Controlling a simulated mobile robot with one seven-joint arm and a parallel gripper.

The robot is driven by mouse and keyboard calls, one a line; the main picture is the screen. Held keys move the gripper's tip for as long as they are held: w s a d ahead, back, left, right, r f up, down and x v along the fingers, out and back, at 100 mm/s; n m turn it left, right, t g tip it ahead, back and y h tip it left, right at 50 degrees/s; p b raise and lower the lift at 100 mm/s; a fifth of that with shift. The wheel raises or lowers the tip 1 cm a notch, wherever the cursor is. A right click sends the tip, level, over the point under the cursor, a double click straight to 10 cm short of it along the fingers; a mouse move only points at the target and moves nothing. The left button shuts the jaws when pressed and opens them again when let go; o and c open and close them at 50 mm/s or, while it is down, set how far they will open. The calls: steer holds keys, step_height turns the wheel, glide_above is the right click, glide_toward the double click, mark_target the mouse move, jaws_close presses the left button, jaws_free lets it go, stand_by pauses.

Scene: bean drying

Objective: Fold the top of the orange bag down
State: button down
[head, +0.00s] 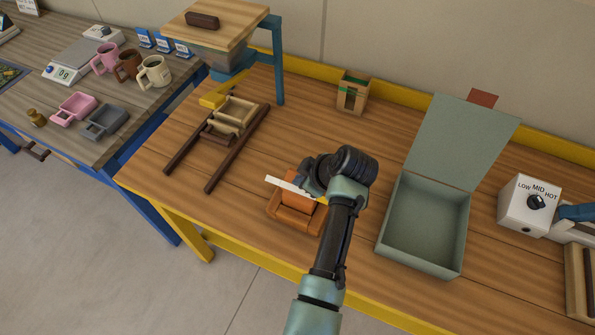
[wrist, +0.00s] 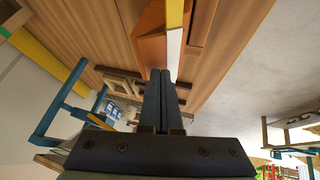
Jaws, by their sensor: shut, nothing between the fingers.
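The orange bag (head: 296,197) stands on the wooden bench, partly hidden by my gripper and arm. A white strip (head: 284,184) shows along its upper edge. Around its foot is a darker orange-brown base (head: 284,215), and I cannot tell whether this is part of the bag. My gripper (head: 306,186) is at the top of the bag, to the right. In the wrist view, the shut fingers (wrist: 164,75) are together and empty. The orange bag (wrist: 149,45) and the white strip (wrist: 174,50) are close to the fingertips; contact is unclear.
An open grey-green box (head: 425,225) with its lid up stands right of my arm. A wooden rack (head: 215,145) lies to the left, beside a blue-framed stand (head: 277,60). A small wooden holder (head: 353,93) is behind. A white dial box (head: 529,205) is at right.

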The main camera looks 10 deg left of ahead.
steer(key=shift+a+f, duration=0.1)
steer(key=shift+f, duration=0.05)
stand_by(0.3)
steer(key=shift+s+d+r+p, duration=0.1)
steer(key=shift+d+r+p, duration=0.3)
steer(key=shift+r+p, duration=0.3)
steer(key=shift+s+d+r+p, duration=0.15)
steer(key=shift+d+r+p, duration=0.35)
steer(key=shift+r, duration=0.25)
steer(key=shift+s+d+r+p, duration=0.1)
steer(key=shift+d+r+p, duration=0.25)
steer(key=shift+r+p, duration=0.35)
